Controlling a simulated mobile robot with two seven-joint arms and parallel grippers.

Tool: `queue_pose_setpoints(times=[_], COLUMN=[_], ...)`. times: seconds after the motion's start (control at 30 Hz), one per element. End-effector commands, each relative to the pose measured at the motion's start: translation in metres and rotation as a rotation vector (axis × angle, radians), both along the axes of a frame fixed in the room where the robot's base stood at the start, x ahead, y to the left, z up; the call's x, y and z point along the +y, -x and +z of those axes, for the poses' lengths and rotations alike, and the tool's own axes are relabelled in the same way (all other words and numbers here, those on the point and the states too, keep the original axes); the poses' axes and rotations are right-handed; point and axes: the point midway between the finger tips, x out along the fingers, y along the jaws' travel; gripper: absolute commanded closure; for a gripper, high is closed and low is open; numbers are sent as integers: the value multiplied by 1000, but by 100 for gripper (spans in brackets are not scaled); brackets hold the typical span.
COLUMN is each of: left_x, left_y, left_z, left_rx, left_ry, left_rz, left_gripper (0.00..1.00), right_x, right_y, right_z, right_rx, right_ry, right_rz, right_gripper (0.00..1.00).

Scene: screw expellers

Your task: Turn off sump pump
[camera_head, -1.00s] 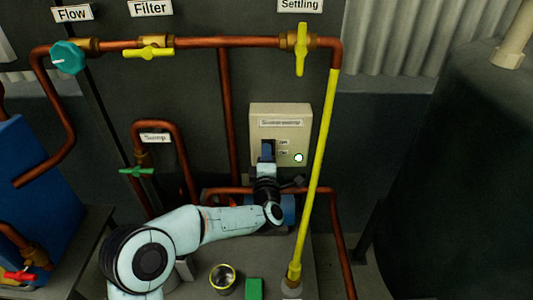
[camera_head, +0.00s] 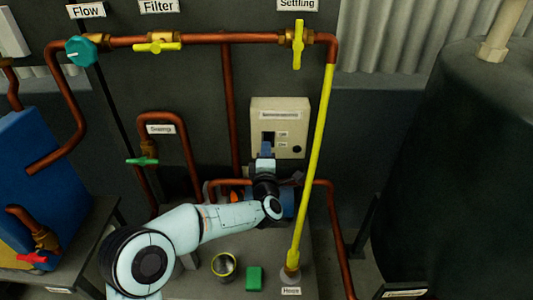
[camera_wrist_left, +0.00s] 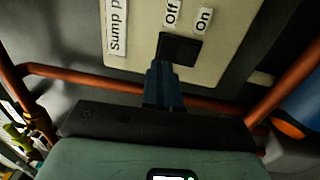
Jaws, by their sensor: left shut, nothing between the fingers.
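The cream sump pump control box (camera_head: 291,107) is on the dark wall, with a black switch (camera_head: 268,137) beside Off and On labels. A round indicator (camera_head: 297,149) at its lower right is dark. In the left wrist view the switch (camera_wrist_left: 180,48) sits below the Off and On labels. My left gripper (camera_head: 265,149) is shut and empty, its blue fingertips just below the switch. The fingertips (camera_wrist_left: 162,74) also show close to the switch's lower edge in the left wrist view; whether they touch it I cannot tell. My right gripper is not in view.
A yellow pipe (camera_head: 315,165) slants down right of the box. Copper pipes (camera_head: 230,110) run around it, with a green-handled valve (camera_head: 142,161) at left. A large dark tank (camera_head: 460,150) fills the right side. A round cup (camera_head: 223,265) and green block (camera_head: 254,278) are below my arm.

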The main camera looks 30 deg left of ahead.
Motion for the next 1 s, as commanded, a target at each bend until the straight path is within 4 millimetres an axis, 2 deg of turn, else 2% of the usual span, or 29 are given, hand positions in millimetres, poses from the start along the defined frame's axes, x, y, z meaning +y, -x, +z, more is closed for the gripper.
queue_pose_setpoints(times=[0.2,0.43,0.6,1.0], left_x=[-22,-38,-43,-43], left_y=[46,79,89,90], left_z=[8,11,12,12], left_rx=[1,0,1,1], left_ry=[-2,0,0,0], left_rz=[-3,-2,-1,0], left_gripper=[100,100,100,100], right_x=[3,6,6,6], right_y=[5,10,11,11], right_z=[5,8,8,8], right_rx=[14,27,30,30], right_ry=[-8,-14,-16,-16], right_rz=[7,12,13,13], right_gripper=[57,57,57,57])
